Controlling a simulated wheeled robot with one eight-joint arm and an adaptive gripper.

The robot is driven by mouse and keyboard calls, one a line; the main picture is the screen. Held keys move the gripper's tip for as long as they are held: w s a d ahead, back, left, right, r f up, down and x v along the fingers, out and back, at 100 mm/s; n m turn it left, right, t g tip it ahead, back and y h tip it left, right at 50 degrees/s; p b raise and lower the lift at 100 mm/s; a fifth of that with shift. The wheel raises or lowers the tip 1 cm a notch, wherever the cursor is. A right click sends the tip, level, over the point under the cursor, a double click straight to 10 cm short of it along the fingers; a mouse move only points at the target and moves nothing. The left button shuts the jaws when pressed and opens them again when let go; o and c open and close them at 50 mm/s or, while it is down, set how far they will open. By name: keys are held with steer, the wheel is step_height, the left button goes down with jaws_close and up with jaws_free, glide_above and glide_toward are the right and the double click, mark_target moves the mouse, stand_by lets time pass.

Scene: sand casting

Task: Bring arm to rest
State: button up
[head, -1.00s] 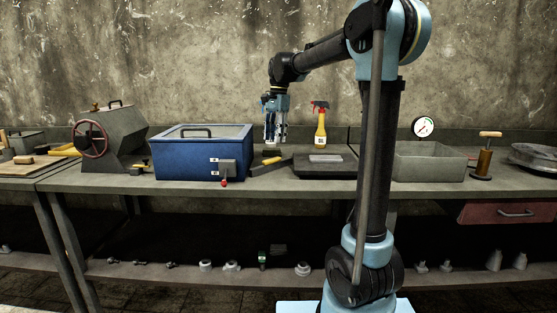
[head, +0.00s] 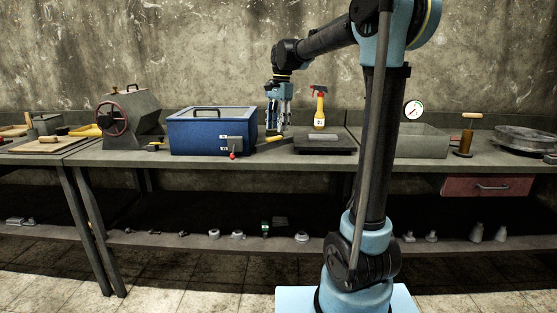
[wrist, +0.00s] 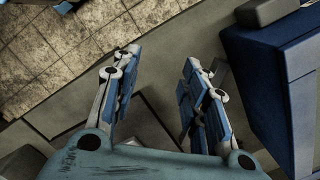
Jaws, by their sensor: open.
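My gripper (head: 278,130) hangs fingers down above the bench, between the blue box and the dark flat plate in the head view. In the wrist view my gripper (wrist: 160,75) has its two fingers apart with nothing between them. Beneath them the wrist view shows the grey bench top and the tiled floor beyond its edge. My arm reaches up from its base, then left and down to the gripper.
The blue box (head: 205,133) stands close left of my gripper and also shows in the wrist view (wrist: 255,85). A yellow spray bottle (head: 319,110), a dark plate (head: 325,149) and a grey tray (head: 425,143) are to the right. A crank-wheel machine (head: 140,120) stands farther left.

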steer(key=s+d+f+n+t, duration=0.1)
steer(key=s+d+f+n, duration=0.15)
steer(key=s+d, duration=0.6)
steer(key=s+d+f+n+t, duration=0.1)
steer(key=s+d+f+n, duration=0.2)
steer(key=s+f, duration=0.8)
steer(key=s+d+f+n+t+h, duration=0.1)
steer(key=s+d+f+n, duration=0.2)
steer(key=s+d+f, duration=0.5)
steer(key=s+f, duration=0.3)
steer(key=s, duration=0.1)
steer(key=shift+s+n, duration=0.2)
steer(key=shift+n, duration=0.15)
steer(key=shift+f, duration=0.1)
steer(key=shift+w+f, duration=0.2)
steer(key=shift+w, duration=0.25)
